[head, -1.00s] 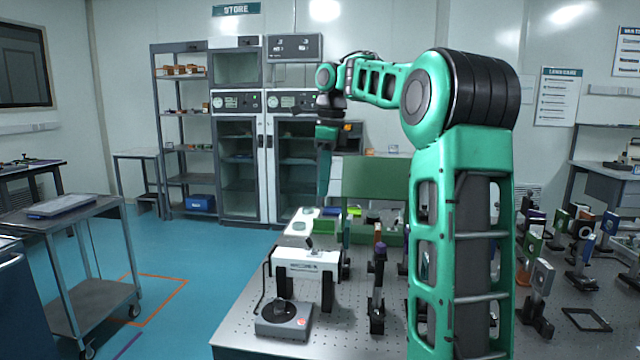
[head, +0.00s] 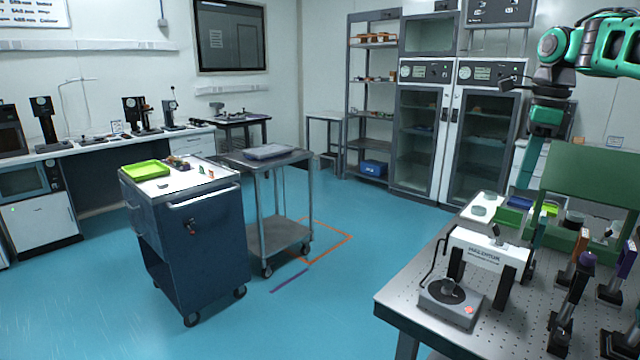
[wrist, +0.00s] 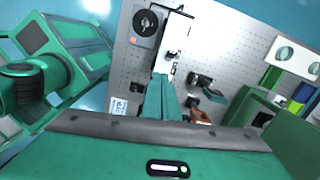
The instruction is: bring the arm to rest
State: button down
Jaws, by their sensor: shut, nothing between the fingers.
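My gripper (head: 525,190) hangs down at the right of the head view, above the back of the optical table (head: 405,301). Its green fingers are together and hold nothing. In the wrist view the closed fingers (wrist: 164,88) point over the perforated table top. The arm reaches in from the right edge of the head view, bent at a green and black joint; the rest of it is cut off. The gripper looks clear of the table top, though its exact height is hard to tell.
On the table stand a white bridge-shaped instrument (head: 487,250), a grey box with a black dial (head: 450,303), and several optical mounts. A green panel (head: 592,178) stands behind. A blue cart (head: 200,245) and a grey trolley (head: 283,232) stand left. The blue floor between is open.

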jog(key=s+a+f+n, duration=0.3)
jog(key=s+f+n, duration=0.6)
jog(key=s, duration=0.7)
jog(key=s+a+f+n, duration=0.3)
jog(key=s+f+n, duration=0.7)
jog(key=s+f, duration=0.3)
jog(key=s, duration=0.2)
jog(key=shift+s+a+f+g, duration=0.15)
jog(key=shift+s+f+g, duration=0.1)
jog(key=shift+s+g, duration=0.1)
